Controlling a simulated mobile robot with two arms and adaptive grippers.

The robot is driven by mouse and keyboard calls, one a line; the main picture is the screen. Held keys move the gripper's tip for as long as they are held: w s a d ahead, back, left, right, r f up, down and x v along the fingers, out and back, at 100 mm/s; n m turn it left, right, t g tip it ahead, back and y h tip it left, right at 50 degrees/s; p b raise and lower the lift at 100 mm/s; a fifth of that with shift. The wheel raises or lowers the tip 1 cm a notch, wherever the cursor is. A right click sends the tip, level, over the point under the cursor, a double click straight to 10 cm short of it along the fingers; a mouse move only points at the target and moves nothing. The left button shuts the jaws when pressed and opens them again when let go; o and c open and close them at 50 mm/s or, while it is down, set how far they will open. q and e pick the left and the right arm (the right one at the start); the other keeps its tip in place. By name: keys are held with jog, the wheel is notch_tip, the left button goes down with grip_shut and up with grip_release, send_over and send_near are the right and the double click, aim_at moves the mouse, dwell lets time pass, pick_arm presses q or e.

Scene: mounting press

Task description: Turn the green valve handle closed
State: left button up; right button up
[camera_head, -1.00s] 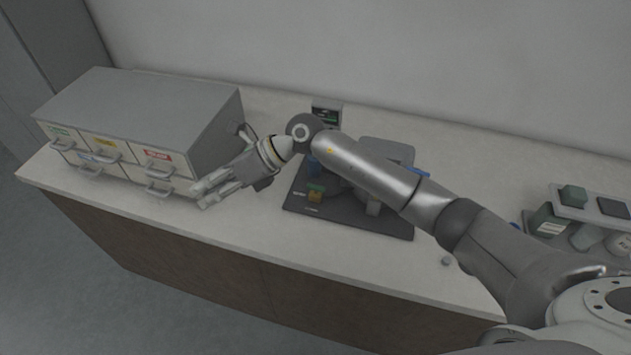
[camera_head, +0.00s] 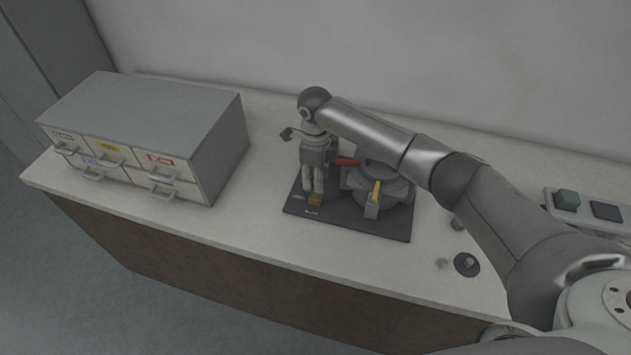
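My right gripper (camera_head: 313,190) points down over the left part of the dark press base plate (camera_head: 345,222). Its two fingers are close together just above a small brass-yellow valve body (camera_head: 315,200). The green valve handle is hidden behind the fingers, so I cannot tell whether they touch or hold it, or which way it is turned. The grey press (camera_head: 385,185) stands on the plate to the right, partly covered by my forearm. My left gripper is not in view.
A red lever (camera_head: 346,162) is close to the right of the gripper, and a yellow lever (camera_head: 376,190) is at the press front. A grey drawer cabinet (camera_head: 150,125) stands left. A tray (camera_head: 590,212) and a dark disc (camera_head: 467,264) lie right. The counter in front is clear.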

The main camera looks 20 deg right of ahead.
jog(key=shift+f+p, duration=0.3)
jog(key=shift+f, duration=1.6)
grip_shut()
